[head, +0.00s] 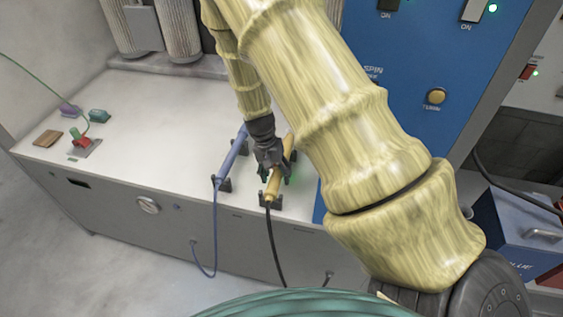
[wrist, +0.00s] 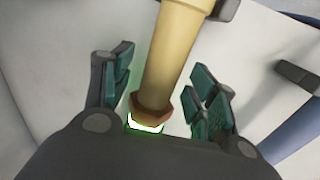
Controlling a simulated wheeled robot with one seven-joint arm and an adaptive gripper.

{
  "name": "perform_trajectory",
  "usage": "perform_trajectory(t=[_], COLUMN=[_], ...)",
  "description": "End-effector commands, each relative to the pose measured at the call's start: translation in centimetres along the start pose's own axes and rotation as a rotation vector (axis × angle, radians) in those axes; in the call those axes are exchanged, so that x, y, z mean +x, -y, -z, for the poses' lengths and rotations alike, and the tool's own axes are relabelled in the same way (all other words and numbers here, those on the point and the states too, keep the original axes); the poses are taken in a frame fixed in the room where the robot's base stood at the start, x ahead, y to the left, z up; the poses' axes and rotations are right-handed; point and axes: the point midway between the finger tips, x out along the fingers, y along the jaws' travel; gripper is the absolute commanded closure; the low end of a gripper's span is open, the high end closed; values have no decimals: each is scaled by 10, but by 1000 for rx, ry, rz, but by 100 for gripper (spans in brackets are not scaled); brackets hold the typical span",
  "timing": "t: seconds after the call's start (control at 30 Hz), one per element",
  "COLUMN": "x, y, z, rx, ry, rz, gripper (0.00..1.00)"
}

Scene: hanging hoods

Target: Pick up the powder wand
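A yellow wand (head: 274,187) lies in dark cradles on the white bench top, with a black cable running down from its front end. A blue wand (head: 232,156) with a blue cable lies to its left. No label shows which one is the powder wand. My gripper (head: 268,168) is at the yellow wand, partly covering it. In the wrist view the yellow wand (wrist: 167,60) passes between the teal finger pads of my gripper (wrist: 163,90), with gaps on both sides. The fingers are open. A brown collar and a green glow show near the palm.
A dark cradle (head: 221,184) holds the blue wand close by. A brown block (head: 47,138), a red and green item (head: 80,138) and a teal item (head: 99,116) lie on the bench's left. A blue panel (head: 437,60) rises at the right. The bench middle is clear.

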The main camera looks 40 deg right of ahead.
Motion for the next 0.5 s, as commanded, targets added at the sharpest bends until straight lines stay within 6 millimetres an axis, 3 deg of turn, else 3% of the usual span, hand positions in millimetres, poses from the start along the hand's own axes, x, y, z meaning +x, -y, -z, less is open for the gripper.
perform_trajectory(t=[0.03, 0.3, 0.5], x=[0, 0, -1], y=[0, 0, 0], z=[0, 0, 0], rx=[0, 0, 0], ry=[0, 0, -1], rz=[0, 0, 0], gripper=[49, 96, 96])
